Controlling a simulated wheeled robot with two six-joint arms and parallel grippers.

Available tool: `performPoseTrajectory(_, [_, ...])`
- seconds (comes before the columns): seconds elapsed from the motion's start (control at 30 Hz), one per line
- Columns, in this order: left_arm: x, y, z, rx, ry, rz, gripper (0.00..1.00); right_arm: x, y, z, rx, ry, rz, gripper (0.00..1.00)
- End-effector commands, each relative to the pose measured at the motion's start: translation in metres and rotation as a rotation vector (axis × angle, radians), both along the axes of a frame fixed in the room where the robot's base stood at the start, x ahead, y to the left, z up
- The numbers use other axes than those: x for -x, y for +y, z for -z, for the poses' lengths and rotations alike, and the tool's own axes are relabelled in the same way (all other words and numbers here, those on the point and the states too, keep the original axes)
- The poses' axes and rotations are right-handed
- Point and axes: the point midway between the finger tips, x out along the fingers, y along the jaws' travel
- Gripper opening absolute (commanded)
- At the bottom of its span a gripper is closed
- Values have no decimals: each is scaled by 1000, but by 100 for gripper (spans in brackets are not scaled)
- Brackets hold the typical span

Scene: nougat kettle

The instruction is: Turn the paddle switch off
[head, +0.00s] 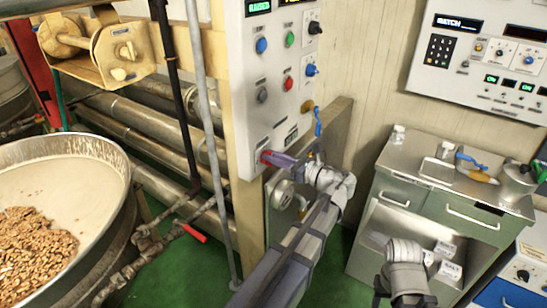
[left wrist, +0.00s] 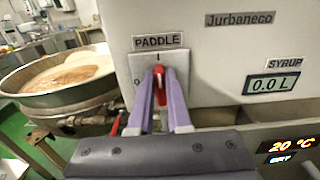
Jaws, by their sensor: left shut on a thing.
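The paddle switch is a red knob (left wrist: 158,76) on a pale plate under the label PADDLE (left wrist: 158,41) in the left wrist view. The knob stands about upright, below a small dark mark. A small mark, perhaps a 0, shows at the plate's left side. My left gripper (left wrist: 160,88) has its purple fingers on both sides of the knob and is shut on it. In the head view the left gripper (head: 282,161) reaches the lower part of the white control panel (head: 262,110), and the red knob (head: 265,156) shows at its tips. My right gripper's fingers are not visible.
Buttons and knobs (head: 288,84) sit above the switch, with a blue-handled valve (head: 317,122) to the right. A kettle of nuts (head: 75,175) stands left. A grey cabinet (head: 400,190) stands right. A syrup display (left wrist: 270,85) is right of the switch.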

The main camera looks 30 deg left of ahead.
Motion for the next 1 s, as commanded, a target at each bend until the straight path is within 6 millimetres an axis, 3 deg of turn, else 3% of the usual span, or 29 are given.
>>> performPoseTrajectory(0.47, [1,0,0,5,-58,0,0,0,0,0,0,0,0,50])
performPoseTrajectory(1.0, [7,0,2,40,-512,-1,0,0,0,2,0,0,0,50])
